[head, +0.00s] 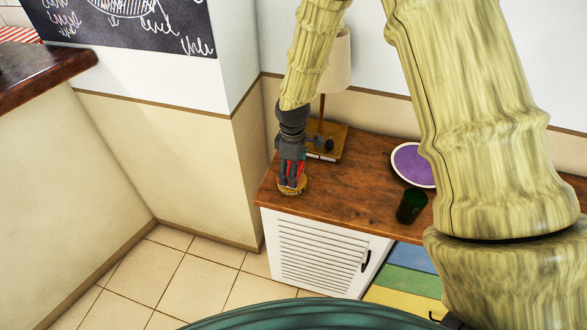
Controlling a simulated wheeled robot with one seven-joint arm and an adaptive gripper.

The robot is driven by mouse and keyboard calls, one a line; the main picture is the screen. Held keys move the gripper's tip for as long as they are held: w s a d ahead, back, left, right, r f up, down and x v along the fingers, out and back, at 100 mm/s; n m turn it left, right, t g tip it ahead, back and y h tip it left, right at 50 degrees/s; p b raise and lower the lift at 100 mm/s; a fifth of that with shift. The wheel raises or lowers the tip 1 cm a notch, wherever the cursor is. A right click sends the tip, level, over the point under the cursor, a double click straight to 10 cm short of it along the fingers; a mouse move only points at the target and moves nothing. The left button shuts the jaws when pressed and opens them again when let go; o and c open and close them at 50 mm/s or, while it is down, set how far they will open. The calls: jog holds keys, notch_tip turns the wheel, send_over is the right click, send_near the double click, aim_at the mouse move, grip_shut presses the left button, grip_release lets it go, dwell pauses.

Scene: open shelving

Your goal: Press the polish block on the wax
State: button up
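My gripper (291,172) points down over the left end of the wooden cabinet top. A red piece (298,172), which looks like the polish block, shows between its dark fingers, and they look closed on it. A small round yellow-brown thing (292,189), which looks like the wax, sits on the wood right below the fingertips near the front left edge. The red piece is right above or against it; I cannot tell whether they touch. The fingers hide part of both.
A lamp (334,75) on a wooden base (333,140) stands close behind my gripper. A purple plate (410,165) and a dark green cup (411,206) stand to the right on the cabinet top (350,195). A wall (180,160) rises at left.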

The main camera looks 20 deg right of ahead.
jog(key=shift+f, duration=0.5)
dwell(0.7)
jog(key=shift+s+f, duration=0.1)
jog(key=shift+s, duration=0.05)
dwell(1.2)
jog(key=shift+r+p, duration=2.6)
jog(key=shift+r, duration=1)
